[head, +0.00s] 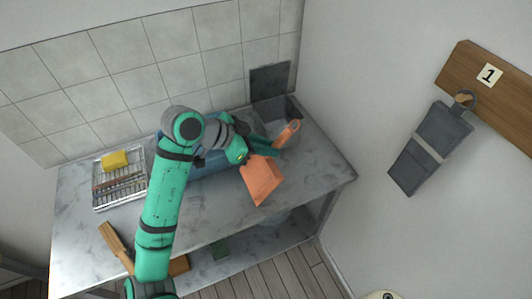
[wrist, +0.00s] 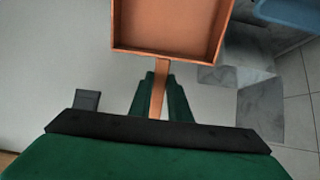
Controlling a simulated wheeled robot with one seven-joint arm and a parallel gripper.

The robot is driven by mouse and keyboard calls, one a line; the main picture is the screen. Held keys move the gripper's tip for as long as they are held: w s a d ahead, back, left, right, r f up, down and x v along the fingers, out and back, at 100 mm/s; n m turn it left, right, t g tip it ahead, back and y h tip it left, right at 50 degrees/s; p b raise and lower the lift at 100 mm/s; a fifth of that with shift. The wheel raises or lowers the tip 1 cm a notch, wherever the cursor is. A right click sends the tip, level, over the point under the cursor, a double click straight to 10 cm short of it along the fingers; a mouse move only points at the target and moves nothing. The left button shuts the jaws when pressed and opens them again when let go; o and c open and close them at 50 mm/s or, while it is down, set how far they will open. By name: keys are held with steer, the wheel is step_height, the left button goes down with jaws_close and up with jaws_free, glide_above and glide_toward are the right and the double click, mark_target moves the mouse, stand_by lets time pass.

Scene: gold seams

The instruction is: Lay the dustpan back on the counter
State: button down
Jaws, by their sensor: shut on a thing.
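The orange dustpan (head: 262,182) is in my gripper (head: 268,144), over the right part of the grey marble counter (head: 220,212). Its pan points to the front and its handle (head: 288,134) to the back right. In the wrist view the green fingers (wrist: 160,97) are shut on the handle, with the open pan (wrist: 170,25) beyond them. The dustpan appears raised off the counter, but the gap's height cannot be told.
A blue container (head: 212,168) stands behind my arm, partly hidden. A grey box (head: 280,115) is in the back right corner. A wire rack (head: 120,190) with a yellow sponge (head: 115,160) stands left. A wooden-handled item (head: 113,238) lies front left. The counter's front right is clear.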

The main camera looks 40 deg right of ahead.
steer(key=shift+w+d+f, duration=0.2)
steer(key=shift+w+f, duration=0.35)
steer(key=shift+f, duration=0.1)
steer(key=shift+w+d+f, duration=0.1)
steer(key=shift+w+f, duration=0.05)
steer(key=shift+f, duration=1.6)
steer(key=c, duration=1.7)
jaws_free()
steer(key=shift+f, duration=0.1)
steer(key=shift+o, duration=0.2)
steer(key=shift+a+r, duration=0.2)
steer(key=shift+r, duration=0.1)
steer(key=v, duration=1.1)
steer(key=shift+a+r, duration=0.2)
steer(key=shift+r, duration=0.05)
steer(key=shift+w, duration=0.15)
